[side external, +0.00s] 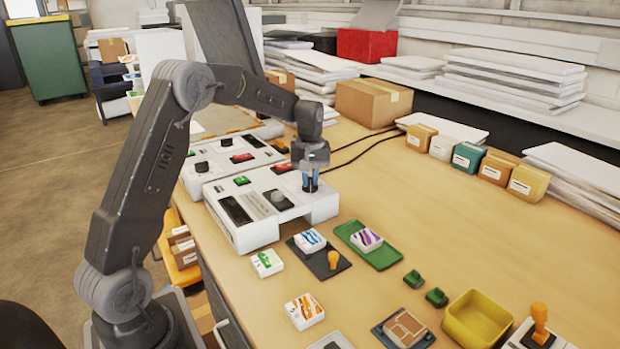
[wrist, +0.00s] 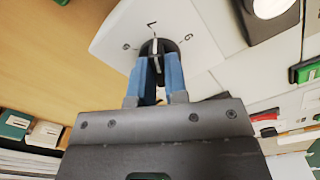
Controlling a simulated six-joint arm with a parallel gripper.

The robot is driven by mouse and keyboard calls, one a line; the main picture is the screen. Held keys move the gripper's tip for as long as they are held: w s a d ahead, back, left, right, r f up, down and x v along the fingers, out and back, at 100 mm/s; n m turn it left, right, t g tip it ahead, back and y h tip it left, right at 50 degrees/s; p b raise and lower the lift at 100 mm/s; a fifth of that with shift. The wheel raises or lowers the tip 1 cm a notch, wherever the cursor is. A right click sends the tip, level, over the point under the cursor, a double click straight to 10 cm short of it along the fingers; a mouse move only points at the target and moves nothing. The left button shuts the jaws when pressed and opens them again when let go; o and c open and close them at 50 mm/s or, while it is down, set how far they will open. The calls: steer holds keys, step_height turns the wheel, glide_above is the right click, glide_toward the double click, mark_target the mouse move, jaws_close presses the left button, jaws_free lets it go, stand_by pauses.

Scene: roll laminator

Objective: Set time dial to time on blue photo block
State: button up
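My gripper (side external: 311,188) points down at the right end of the front white laminator (side external: 250,240). In the wrist view its two blue fingers (wrist: 158,65) close around a round black dial (wrist: 158,46) with a white pointer line. The pointer faces a mark that looks like a 7 or L, with other marks on either side. The fingers appear to touch the dial's raised grip. The blue photo block (side external: 310,240), white with blue stripes, lies on a dark pad in front of the laminator. Its time is too small to read.
Other photo blocks lie nearby: green (side external: 267,262), orange (side external: 304,310) and purple (side external: 366,239) on a green tray (side external: 386,257). A second knob (side external: 278,199) sits on the laminator. An orange-handled stamp (side external: 333,260) stands on the dark pad.

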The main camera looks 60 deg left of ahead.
mark_target(310, 180)
steer(key=o, duration=0.5)
steer(key=shift+c, duration=0.2)
step_height(310, 180, up, 14)
stand_by(0.6)
steer(key=s+d+r+m+t, duration=0.35)
steer(key=s+d+m, duration=0.25)
steer(key=s+d, duration=0.6)
steer(key=s+d+f+m+t, duration=0.1)
steer(key=s+d+f+m, duration=0.2)
steer(key=s, duration=0.4)
steer(key=s+d+f+m+t, duration=0.1)
steer(key=s+d+f+m, duration=0.2)
steer(key=s+d, duration=0.3)
steer(key=shift+s+d+f, duration=0.2)
steer(key=shift+s, duration=0.55)
